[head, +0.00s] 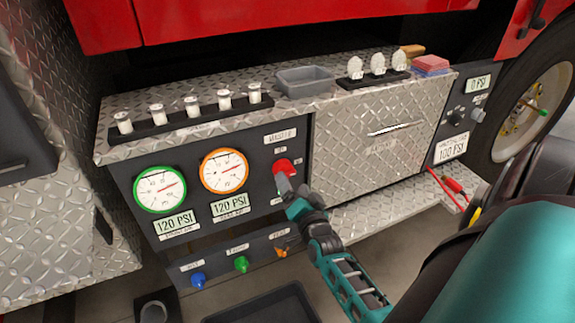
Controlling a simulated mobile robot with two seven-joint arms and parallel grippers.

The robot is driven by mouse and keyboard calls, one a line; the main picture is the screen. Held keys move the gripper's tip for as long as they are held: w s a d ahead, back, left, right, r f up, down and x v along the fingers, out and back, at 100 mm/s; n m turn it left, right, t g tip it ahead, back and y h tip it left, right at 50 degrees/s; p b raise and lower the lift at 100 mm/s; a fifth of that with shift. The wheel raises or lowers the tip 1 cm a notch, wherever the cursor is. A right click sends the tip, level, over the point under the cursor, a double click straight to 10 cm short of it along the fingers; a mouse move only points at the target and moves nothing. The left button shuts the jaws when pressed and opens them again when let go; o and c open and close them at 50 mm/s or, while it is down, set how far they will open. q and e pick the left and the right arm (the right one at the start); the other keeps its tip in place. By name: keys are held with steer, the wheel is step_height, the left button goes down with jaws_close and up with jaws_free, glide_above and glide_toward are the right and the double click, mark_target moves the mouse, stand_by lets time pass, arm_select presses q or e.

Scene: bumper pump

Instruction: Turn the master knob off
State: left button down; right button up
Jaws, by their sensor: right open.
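The red master knob (284,166) is on the dark panel under the "MASTER" label, right of the two round gauges. My right gripper (283,184) is just below the knob, with its fingertips close to it or overlapping it in the picture. I cannot tell whether they touch. The right gripper is open, and its fingers hide the lower part of the knob and some of the panel below. The knob's exact setting is hard to read. My left gripper is not in view.
A green-rimmed gauge (160,190) and an orange-rimmed gauge (223,171) are left of the knob. Blue (198,280), green (241,264) and orange (281,251) knobs sit below. A diamond-plate shelf (300,108) juts out above, holding a grey bin (304,81).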

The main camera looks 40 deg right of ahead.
mark_target(287, 174)
steer(key=b+x, duration=0.1)
steer(key=x, duration=0.3)
steer(key=shift+w+f+b, duration=0.1)
steer(key=shift+w+b, duration=0.05)
steer(key=shift+b, duration=0.25)
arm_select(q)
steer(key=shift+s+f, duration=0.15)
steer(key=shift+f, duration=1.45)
arm_select(e)
steer(key=shift+w+d, duration=0.25)
steer(key=shift+w, duration=0.2)
steer(key=c, duration=1)
